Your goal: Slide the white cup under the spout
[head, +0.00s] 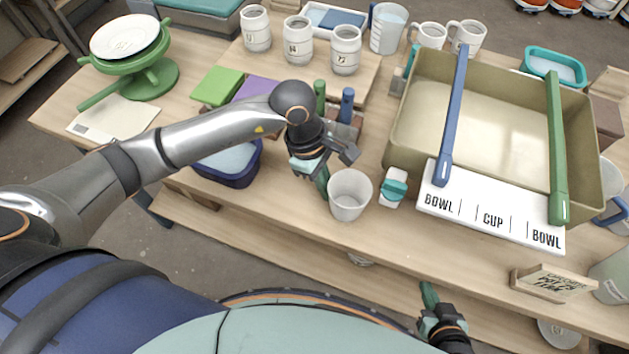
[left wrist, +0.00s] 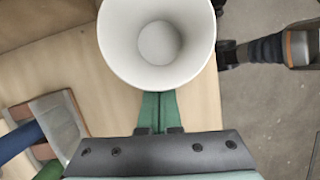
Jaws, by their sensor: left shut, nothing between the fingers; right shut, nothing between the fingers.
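The white cup (head: 349,196) stands upright and empty near the front edge of the table, left of the big tan tub (head: 492,122). My left gripper (head: 324,184) is shut and empty, with its fingers low at the cup's left side. In the left wrist view the cup (left wrist: 158,48) is straight ahead of the shut green fingertips (left wrist: 159,108); its rim hides their ends, so I cannot tell if they touch it. A white block with a teal top (head: 393,188) is just right of the cup; I cannot make out a clear spout. My right gripper (head: 429,294) is shut and empty, in front of the table.
A white sign (head: 490,217) marked BOWL, CUP, BOWL fronts the tub; a blue bar (head: 454,115) and green bar (head: 556,148) lie across it. A dark blue container (head: 228,164) sits under my left arm. Several mugs stand behind. Little room separates cup and teal-topped block.

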